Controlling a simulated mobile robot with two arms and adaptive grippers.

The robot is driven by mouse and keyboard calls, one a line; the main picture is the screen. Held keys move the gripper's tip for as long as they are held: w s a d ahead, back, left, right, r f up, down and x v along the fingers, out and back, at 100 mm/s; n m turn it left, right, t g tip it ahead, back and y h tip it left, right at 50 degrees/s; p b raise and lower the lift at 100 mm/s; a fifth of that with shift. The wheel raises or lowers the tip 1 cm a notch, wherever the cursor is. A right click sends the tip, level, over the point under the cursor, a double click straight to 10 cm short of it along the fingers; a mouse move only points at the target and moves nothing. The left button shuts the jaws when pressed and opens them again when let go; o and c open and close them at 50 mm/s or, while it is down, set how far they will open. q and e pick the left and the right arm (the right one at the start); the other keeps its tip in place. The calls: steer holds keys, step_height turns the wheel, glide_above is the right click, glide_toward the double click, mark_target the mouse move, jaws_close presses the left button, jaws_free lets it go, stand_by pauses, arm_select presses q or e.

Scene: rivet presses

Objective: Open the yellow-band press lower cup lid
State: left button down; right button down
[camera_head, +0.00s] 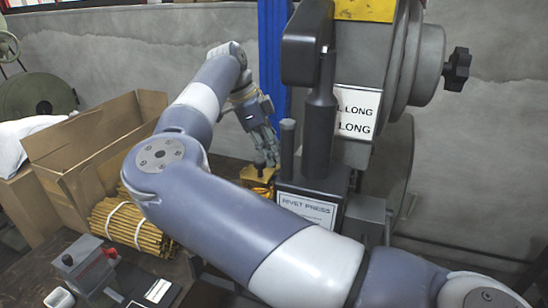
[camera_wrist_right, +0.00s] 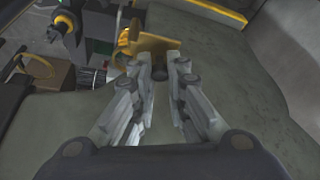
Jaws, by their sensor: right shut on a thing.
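The press (camera_head: 325,165) with a yellow band (camera_head: 362,10) stands right of centre in the head view. Its yellow lower cup (camera_head: 258,184) sits low at the press's left side, partly hidden by my right arm. My right gripper (camera_head: 268,158) reaches down just above the cup. In the right wrist view, my right gripper (camera_wrist_right: 160,70) is shut on a small dark knob (camera_wrist_right: 160,74) beside a yellow plate-like lid (camera_wrist_right: 152,46). How far the lid is raised is hard to tell. My left gripper is not in view.
An open cardboard box (camera_head: 95,140) and a bundle of yellow rods (camera_head: 130,225) lie to the left. A small grey device with a red part (camera_head: 85,262) stands at the lower left. A blue post (camera_head: 272,60) rises behind my gripper.

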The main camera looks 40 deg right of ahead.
steer(key=shift+w+n, duration=0.15)
steer(key=shift+n, duration=0.35)
steer(key=shift+a, duration=0.1)
steer(key=c, duration=1.6)
jaws_free()
steer(key=shift+b, duration=0.3)
steer(key=shift+o, duration=0.2)
steer(key=shift+r, duration=0.1)
steer(key=v, duration=1.2)
steer(key=shift+s+a, duration=0.15)
steer(key=shift+s, duration=0.1)
